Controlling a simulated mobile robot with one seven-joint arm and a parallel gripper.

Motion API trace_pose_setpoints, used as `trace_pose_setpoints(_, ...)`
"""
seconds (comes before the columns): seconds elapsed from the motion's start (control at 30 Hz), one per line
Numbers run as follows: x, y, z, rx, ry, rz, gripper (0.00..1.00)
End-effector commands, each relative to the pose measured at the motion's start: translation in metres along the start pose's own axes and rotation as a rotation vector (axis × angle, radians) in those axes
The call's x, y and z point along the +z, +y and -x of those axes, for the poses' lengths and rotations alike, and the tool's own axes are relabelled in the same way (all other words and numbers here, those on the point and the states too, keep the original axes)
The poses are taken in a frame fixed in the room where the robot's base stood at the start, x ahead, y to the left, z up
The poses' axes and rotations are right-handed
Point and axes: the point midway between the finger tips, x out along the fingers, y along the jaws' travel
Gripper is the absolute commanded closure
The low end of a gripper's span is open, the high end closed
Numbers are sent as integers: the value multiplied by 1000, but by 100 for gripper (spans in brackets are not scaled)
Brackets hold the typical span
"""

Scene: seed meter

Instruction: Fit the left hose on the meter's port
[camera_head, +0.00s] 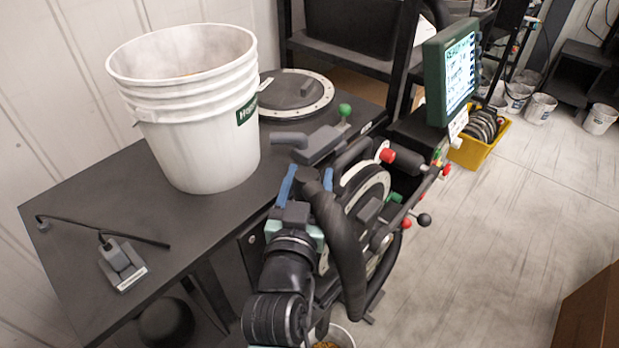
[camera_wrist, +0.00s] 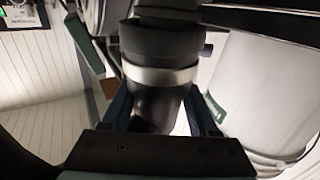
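The seed meter (camera_head: 369,197) is a dark round housing with a pale ring at the front edge of the bench. My gripper (camera_head: 308,178) is beside it, its blue fingers on either side of the upper end of a thick black hose (camera_head: 348,255). The hose hangs down in front of the meter. In the wrist view, the fingers (camera_wrist: 163,100) flank a black tapered cuff with a silver band (camera_wrist: 160,76) and appear shut on it. A dark wider part (camera_wrist: 160,40) lies beyond the band. I cannot tell whether the hose touches the port, which I cannot make out.
A white bucket (camera_head: 205,150) stands on the dark bench (camera_head: 85,205), left of my gripper; it also shows in the wrist view (camera_wrist: 262,95). A round lid (camera_head: 293,92) lies behind it. A green-framed screen (camera_head: 455,75) and red-tipped fittings (camera_head: 387,155) are right.

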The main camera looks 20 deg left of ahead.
Motion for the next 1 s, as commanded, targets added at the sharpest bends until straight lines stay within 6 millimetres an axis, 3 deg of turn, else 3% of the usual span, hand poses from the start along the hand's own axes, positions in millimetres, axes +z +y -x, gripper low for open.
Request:
trace_pose_setpoints(0.03,-2,1,0,2,3,1,26)
trace_pose_setpoints(0.1,-2,1,0,2,3,1,14)
trace_pose_setpoints(0.13,-2,1,0,3,3,1,13)
trace_pose_setpoints(0.57,1,3,4,6,-1,2,13)
trace_pose_setpoints(0.77,3,1,30,3,-1,0,13)
trace_pose_setpoints(1.0,4,0,79,0,-1,0,13)
